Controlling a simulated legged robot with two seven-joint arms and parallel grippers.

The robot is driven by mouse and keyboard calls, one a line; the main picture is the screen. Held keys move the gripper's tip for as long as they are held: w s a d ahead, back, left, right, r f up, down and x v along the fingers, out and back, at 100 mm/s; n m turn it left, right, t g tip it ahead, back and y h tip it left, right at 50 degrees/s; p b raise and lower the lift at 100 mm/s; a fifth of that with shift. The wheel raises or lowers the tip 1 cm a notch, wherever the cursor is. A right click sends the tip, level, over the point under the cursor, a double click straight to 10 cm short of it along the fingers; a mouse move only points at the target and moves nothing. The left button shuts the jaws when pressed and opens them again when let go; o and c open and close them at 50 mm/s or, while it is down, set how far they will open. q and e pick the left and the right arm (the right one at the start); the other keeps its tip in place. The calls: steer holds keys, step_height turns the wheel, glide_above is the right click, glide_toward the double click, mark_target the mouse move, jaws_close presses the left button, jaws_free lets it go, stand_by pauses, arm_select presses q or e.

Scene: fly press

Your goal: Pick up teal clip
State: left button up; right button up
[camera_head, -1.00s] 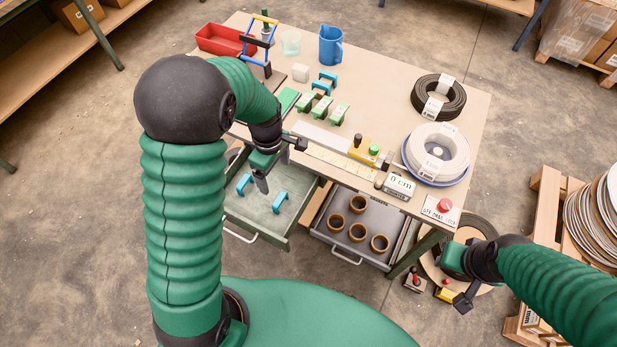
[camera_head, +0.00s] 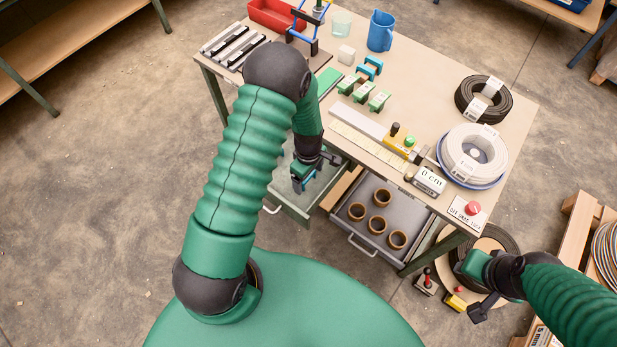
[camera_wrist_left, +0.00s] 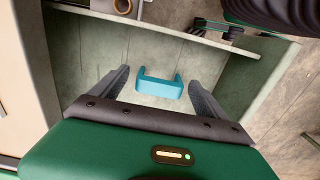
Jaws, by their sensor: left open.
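A teal clip (camera_wrist_left: 158,88) lies on the floor of the open left drawer (camera_wrist_left: 247,75). In the left wrist view it sits between the two spread fingers of my left gripper (camera_wrist_left: 158,78), with a gap on each side. In the head view my left gripper (camera_head: 303,178) points down into this drawer, and the arm and gripper hide much of the inside. Two more teal clips (camera_head: 371,66) stand on the table top behind the green clips. My right gripper (camera_head: 480,292) hangs off the table's front right corner; its fingers are not clear.
The neighbouring grey drawer (camera_head: 357,240) is open and holds several brown rings (camera_head: 378,224). The table's front edge lies close to my left wrist. Green clips (camera_head: 362,92), a ruler (camera_head: 368,150) and cable coils (camera_head: 474,150) are on the table.

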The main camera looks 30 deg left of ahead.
arm_select(q)
steer(key=shift+w+a+f, duration=0.15)
steer(key=shift+a+f, duration=0.05)
steer(key=shift+f, duration=0.05)
steer(key=shift+a, duration=0.1)
steer(key=shift+c, duration=0.6)
steer(key=shift+r, duration=0.15)
steer(key=c, duration=1.3)
